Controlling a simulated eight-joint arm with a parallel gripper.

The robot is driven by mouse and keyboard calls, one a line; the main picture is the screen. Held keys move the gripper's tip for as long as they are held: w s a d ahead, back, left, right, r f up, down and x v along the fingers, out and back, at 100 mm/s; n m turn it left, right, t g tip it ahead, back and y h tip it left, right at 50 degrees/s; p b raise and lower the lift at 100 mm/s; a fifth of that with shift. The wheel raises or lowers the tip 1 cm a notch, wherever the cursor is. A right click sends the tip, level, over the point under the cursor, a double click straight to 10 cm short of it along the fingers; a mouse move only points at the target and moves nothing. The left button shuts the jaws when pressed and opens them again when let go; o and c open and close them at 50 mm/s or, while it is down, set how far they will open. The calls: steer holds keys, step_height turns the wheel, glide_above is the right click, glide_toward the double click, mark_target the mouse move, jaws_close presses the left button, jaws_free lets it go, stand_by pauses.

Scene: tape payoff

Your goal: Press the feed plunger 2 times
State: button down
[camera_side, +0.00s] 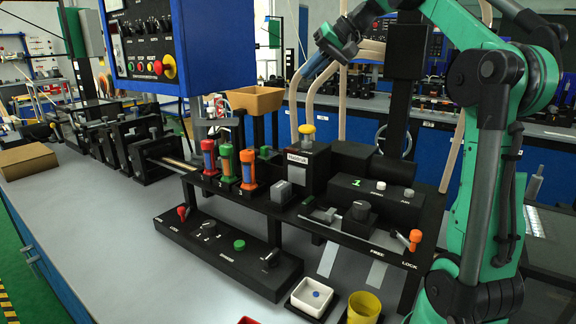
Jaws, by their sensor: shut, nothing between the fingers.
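A yellow mushroom-shaped knob (307,130) stands on top of a labelled black box in the middle of the rig; it looks like the feed plunger, though its label is too small to read surely. The knob stands upright, with nothing touching it. My gripper (338,48) is at the top centre, well above and slightly right of the knob. It is shut and empty.
Red, green and orange handles (248,168) stand left of the knob, below a tan bin (254,100). A panel with a green "1" (357,182) and an orange-handled lever (415,238) are to the right. A white tray (294,302) and yellow cup (364,308) stand in front.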

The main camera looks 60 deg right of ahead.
mark_target(308, 126)
steer(key=shift+f, duration=4.05)
steer(key=shift+f, duration=0.1)
steer(key=shift+f, duration=0.3)
steer(key=shift+f, duration=1.25)
steer(key=shift+r, duration=1.7)
steer(key=shift+r, duration=2.5)
